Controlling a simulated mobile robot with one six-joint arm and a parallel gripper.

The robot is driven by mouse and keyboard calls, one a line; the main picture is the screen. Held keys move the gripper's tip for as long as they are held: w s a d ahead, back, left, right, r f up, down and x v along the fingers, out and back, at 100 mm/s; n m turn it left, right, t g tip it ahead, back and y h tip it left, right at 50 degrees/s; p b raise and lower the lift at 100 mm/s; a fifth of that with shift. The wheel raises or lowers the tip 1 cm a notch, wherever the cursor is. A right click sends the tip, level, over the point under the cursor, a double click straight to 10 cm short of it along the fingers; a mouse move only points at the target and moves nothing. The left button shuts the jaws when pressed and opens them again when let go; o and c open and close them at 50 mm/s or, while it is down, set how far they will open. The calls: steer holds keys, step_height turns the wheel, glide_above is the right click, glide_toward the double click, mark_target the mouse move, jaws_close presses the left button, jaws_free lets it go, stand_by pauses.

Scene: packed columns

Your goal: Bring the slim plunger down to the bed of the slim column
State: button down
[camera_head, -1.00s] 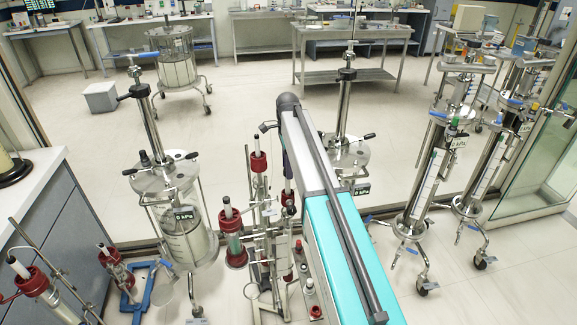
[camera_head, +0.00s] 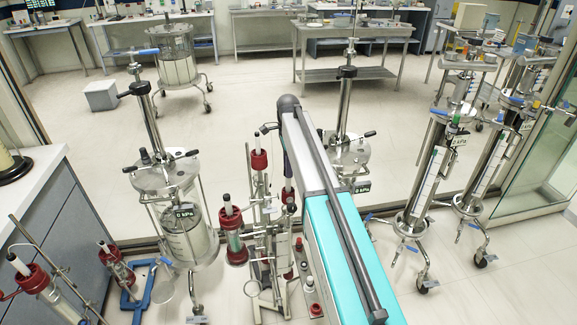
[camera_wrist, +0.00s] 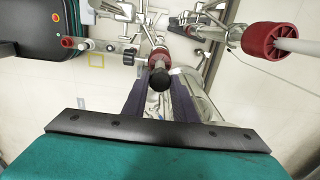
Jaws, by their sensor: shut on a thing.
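In the wrist view, my gripper (camera_wrist: 160,90) is shut on the round black knob (camera_wrist: 159,79) of the slim plunger, one dark finger on each side. The red collar (camera_wrist: 159,57) of the slim column lies just beyond the knob, in line with it. The plunger's rod, its lower end and the bed are hidden by the knob and collar, so their heights cannot be told. In the head view, my arm covers the gripper; a red collar (camera_head: 288,195) shows partly at the arm's left edge.
A wider red-capped column (camera_wrist: 268,40) with a pale rod stands close on the right in the wrist view. In the head view, other red-capped columns (camera_head: 258,160) crowd the rack left of my arm. A large steel-and-glass column (camera_head: 165,178) stands farther left. Floor is open beyond.

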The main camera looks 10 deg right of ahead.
steer(key=c, duration=1.4)
jaws_free()
steer(key=shift+r, duration=0.1)
step_height(320, 180, up, 14)
steer(key=b, duration=0.3)
steer(key=shift+f, duration=0.2)
